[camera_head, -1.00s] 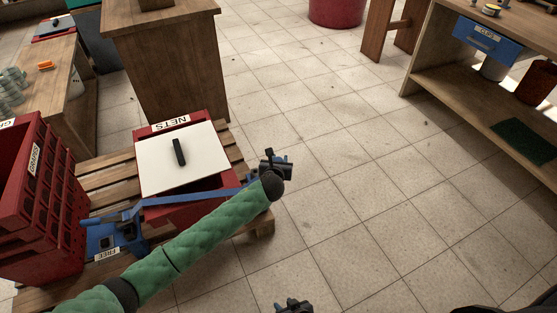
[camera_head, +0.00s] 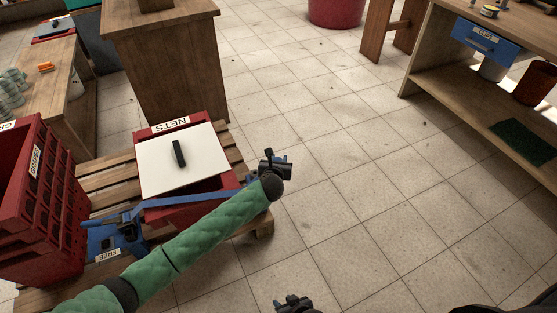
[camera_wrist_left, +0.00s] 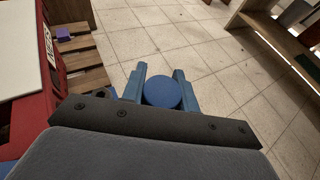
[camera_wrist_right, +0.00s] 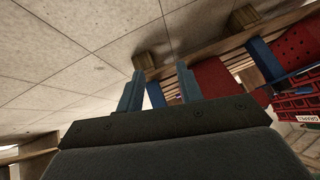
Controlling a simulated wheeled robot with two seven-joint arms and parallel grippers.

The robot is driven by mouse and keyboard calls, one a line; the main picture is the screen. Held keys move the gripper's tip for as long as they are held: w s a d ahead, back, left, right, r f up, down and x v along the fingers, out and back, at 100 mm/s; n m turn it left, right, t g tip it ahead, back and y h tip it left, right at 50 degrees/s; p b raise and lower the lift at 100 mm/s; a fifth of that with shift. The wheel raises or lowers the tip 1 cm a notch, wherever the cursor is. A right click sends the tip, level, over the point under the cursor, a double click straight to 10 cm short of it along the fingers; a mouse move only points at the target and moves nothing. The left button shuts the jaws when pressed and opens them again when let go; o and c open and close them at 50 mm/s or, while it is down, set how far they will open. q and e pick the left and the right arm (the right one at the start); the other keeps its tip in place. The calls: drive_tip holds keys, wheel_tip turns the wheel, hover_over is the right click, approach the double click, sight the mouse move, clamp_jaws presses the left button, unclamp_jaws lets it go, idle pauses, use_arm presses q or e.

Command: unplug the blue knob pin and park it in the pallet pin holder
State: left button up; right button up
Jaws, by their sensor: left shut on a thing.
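The blue knob pin (camera_wrist_left: 162,92) shows its round head between the two fingers of my left gripper (camera_wrist_left: 158,82) in the left wrist view. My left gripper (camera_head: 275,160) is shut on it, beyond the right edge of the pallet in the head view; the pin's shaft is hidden. My right gripper (camera_head: 293,302) is low in the head view. In the right wrist view my right gripper (camera_wrist_right: 158,80) has its fingers apart, with nothing clearly held. A blue fixture (camera_head: 100,243) labelled FREE sits on the pallet; I cannot tell whether it is the pin holder.
The wooden pallet (camera_head: 110,172) carries a red NETS box (camera_head: 212,201) with a white lid (camera_head: 200,150). A blue bar (camera_head: 185,198) crosses its front. Red crates (camera_head: 65,215) stand at the left. A shelf unit (camera_head: 433,82) stands at right; the tiled floor between is clear.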

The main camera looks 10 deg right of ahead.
drive_tip(key=shift+w+r, duration=0.2)
drive_tip(key=shift+r, duration=0.45)
drive_tip(key=shift+r, duration=0.1)
drive_tip(key=shift+s+r+p, duration=0.1)
drive_tip(key=shift+r+p, duration=0.35)
drive_tip(key=shift+r, duration=0.3)
drive_tip(key=shift+r, duration=0.15)
